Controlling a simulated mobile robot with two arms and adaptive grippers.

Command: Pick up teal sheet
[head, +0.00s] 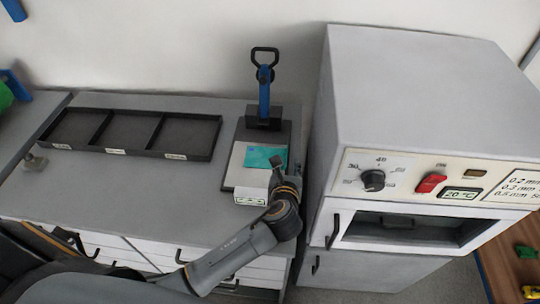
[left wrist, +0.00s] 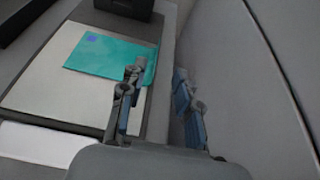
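The teal sheet (head: 262,156) lies flat on the pale plate of the press (head: 234,163) on the grey bench. My right gripper is not in view.
A black three-compartment tray (head: 72,146) sits at the back left of the bench. The press's blue lever (head: 264,92) stands upright behind the sheet. A large grey oven (head: 425,95) with a knob and red switch stands close on the right. The bench's middle is clear.

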